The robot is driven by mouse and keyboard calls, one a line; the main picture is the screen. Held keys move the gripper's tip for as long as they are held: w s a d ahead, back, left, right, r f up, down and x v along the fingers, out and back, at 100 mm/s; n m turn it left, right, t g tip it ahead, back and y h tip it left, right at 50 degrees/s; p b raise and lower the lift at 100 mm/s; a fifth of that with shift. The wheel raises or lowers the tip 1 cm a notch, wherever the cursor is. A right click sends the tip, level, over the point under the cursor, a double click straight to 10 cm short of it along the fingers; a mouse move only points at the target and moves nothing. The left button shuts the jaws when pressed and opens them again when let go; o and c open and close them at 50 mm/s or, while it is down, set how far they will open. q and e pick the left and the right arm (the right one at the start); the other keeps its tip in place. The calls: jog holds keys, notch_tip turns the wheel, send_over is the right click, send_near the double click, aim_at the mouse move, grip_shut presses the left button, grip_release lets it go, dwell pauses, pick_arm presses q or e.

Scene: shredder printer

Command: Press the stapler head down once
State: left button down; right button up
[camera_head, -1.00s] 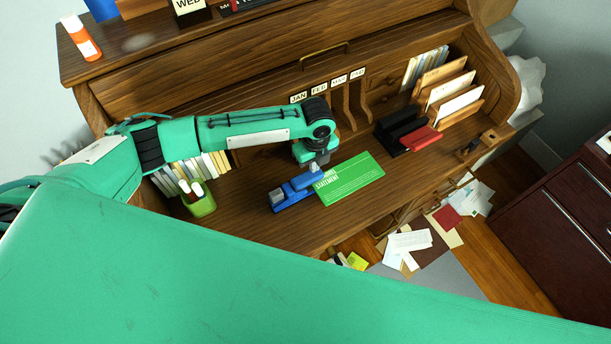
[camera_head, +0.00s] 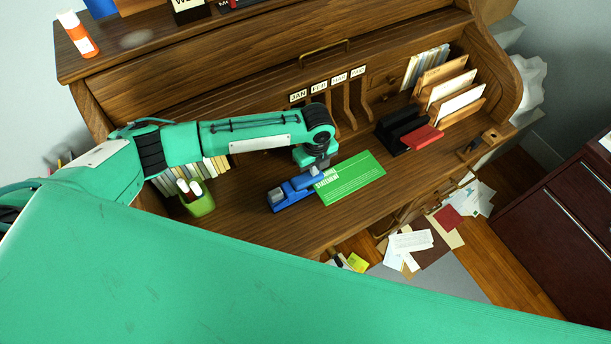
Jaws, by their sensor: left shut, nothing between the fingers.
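A blue stapler (camera_head: 290,193) lies on the desk left of the middle, one end against a green paper headed "statement" (camera_head: 352,178). My left gripper (camera_head: 321,168) points down over the stapler's right end, by the paper's upper left corner. It is shut and holds nothing. It looks very close to the stapler head; whether it touches is too small to tell. My right gripper does not show.
A green pen cup (camera_head: 199,201) stands left of the stapler, with books behind it. A black and red item (camera_head: 408,133) and a letter rack (camera_head: 449,88) stand at the right. Papers (camera_head: 406,246) lie on the floor below. The desk's front is clear.

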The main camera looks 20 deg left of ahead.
pick_arm(q)
jog(key=shift+s+f, duration=0.1)
notch_tip(320, 180, up, 8)
jog(key=p, duration=0.7)
dwell(0.5)
